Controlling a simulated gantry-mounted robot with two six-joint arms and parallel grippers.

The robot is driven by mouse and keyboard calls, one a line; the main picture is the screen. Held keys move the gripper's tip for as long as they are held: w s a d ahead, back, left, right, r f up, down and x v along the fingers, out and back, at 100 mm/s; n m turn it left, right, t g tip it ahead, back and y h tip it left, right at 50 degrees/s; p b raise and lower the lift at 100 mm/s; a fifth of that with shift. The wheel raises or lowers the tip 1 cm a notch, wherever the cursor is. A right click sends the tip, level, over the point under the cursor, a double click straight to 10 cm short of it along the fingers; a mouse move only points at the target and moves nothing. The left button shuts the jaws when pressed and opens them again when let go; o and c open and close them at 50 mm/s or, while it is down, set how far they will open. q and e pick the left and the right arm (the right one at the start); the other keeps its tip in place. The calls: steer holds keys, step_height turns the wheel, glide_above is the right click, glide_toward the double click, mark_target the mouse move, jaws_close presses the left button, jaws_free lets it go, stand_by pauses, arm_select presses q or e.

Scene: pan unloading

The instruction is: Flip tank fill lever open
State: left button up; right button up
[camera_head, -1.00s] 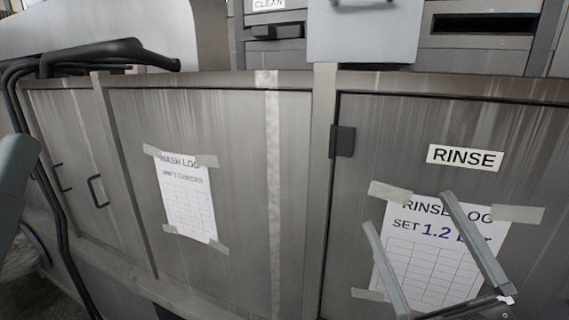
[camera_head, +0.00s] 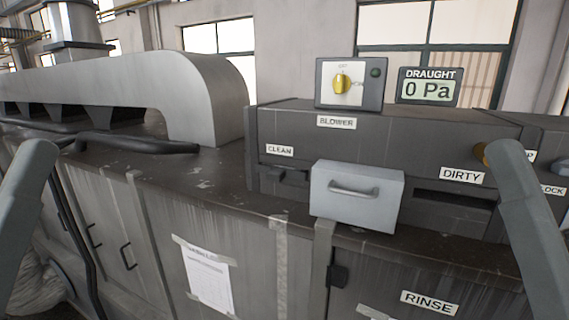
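I cannot make out a tank fill lever, and no label naming one is readable in the head view. A yellow rotary knob (camera_head: 341,83) sits on the blower switch box, with an OFF mark above it. A small brass-coloured part (camera_head: 480,154) shows beside my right arm and is partly hidden by it. Labels at the right edge, one ending in P and one reading LOCK, are partly covered or cut off. Only grey links of my two arms show, at the left and right sides. Both grippers are outside the picture.
A light grey drawer (camera_head: 356,198) with a handle juts from the dark control housing (camera_head: 420,130). A DRAUGHT display (camera_head: 429,88) reads 0 Pa. A large grey duct (camera_head: 190,95) stands at left. Black hoses (camera_head: 130,144) lie on the cabinet top. A RINSE label (camera_head: 429,303) is below.

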arm_select(q)
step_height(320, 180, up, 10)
steer(key=p, duration=0.6)
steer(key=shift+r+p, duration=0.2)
steer(key=shift+p, duration=0.2)
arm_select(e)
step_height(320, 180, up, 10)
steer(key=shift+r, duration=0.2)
